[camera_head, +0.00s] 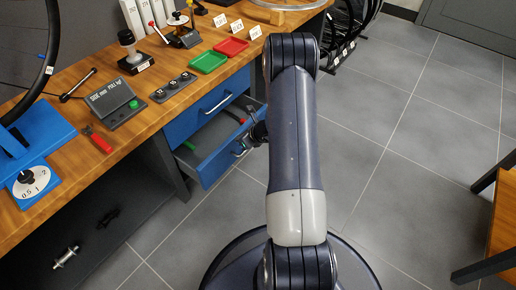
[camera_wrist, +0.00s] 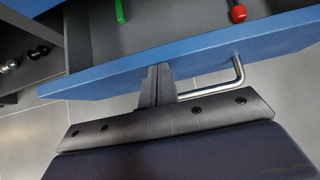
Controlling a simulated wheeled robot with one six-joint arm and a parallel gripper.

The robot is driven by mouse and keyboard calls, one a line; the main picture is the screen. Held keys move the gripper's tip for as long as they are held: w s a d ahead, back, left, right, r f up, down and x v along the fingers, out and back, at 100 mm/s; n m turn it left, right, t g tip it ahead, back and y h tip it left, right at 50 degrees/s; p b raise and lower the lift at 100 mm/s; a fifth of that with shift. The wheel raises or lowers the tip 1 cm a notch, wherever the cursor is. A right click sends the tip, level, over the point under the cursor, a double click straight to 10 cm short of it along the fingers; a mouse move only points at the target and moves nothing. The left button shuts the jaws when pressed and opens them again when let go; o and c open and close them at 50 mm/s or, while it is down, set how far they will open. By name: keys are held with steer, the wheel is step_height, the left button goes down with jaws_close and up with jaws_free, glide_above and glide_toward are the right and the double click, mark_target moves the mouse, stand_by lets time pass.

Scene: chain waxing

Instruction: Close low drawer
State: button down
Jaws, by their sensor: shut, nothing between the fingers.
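The low drawer (camera_head: 219,160) is blue-fronted and stands pulled out below a shut upper drawer (camera_head: 212,101) in the workbench. In the wrist view the low drawer's front (camera_wrist: 200,48) crosses the picture at a slant, with its metal bar handle (camera_wrist: 240,75) on the near side. My gripper (camera_wrist: 158,68) is shut and empty, its fingertips at the drawer front, left of the handle. I cannot tell whether they touch it. In the head view my gripper (camera_head: 257,133) is mostly hidden by my arm, beside the drawer front.
Inside the drawer lie a green item (camera_wrist: 120,10) and a red-ended tool (camera_wrist: 238,13). The wooden bench top (camera_head: 150,100) carries a green tray (camera_head: 208,62), a red tray (camera_head: 231,46) and several devices. An open shelf (camera_head: 90,225) lies left of the drawer.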

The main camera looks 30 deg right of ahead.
steer(key=w+a+p, duration=0.1)
steer(key=w+a, duration=0.2)
steer(key=w, duration=0.6)
steer(key=shift+a, duration=0.35)
steer(key=shift+s, duration=0.15)
